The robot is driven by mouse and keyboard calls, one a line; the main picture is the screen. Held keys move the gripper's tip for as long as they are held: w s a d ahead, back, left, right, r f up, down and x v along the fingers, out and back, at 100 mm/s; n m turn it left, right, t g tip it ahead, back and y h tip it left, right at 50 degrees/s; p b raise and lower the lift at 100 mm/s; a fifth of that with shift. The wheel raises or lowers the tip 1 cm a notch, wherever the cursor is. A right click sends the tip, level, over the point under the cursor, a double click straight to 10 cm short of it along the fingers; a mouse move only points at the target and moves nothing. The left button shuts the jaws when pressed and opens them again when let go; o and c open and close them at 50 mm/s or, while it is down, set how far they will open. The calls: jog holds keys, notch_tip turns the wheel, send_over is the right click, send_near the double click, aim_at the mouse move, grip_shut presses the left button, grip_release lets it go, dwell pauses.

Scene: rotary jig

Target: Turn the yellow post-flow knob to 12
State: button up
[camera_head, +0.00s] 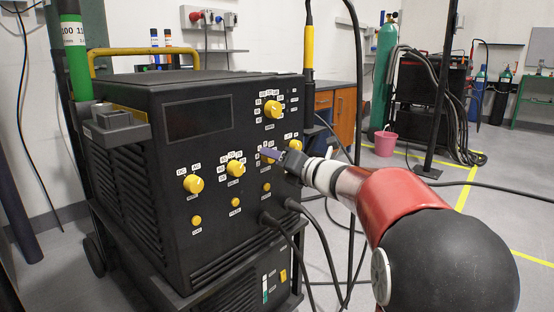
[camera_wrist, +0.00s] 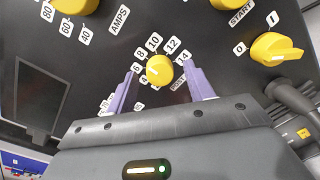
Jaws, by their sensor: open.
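The yellow post-flow knob (camera_wrist: 159,70) sits on the black front panel, ringed by number labels from 4 to 14. A pale mark on its face lies toward the left, roughly by 6; the exact reading is unclear. The 12 label (camera_wrist: 171,44) is above and slightly right of the knob. My gripper (camera_wrist: 163,70) is open, with one purple finger on each side of the knob and visible gaps between. In the head view my gripper (camera_head: 270,153) is at the panel and partly covers the knob.
A yellow 0/1 switch (camera_wrist: 275,48) is right of the knob, and the large AMPS knob (camera_wrist: 75,4) is upper left. More yellow knobs (camera_head: 193,184) are on the welder panel (camera_head: 215,160). Black cables (camera_head: 290,225) plug in below my gripper. A pink bucket (camera_head: 385,143) stands behind.

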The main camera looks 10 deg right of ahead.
jog(key=shift+w+a, duration=0.1)
jog(key=c, duration=1)
jog(key=shift+m, duration=0.3)
jog(key=shift+m+g+p, duration=0.6)
jog(key=shift+m+p, duration=5.65)
jog(key=shift+m, duration=1.05)
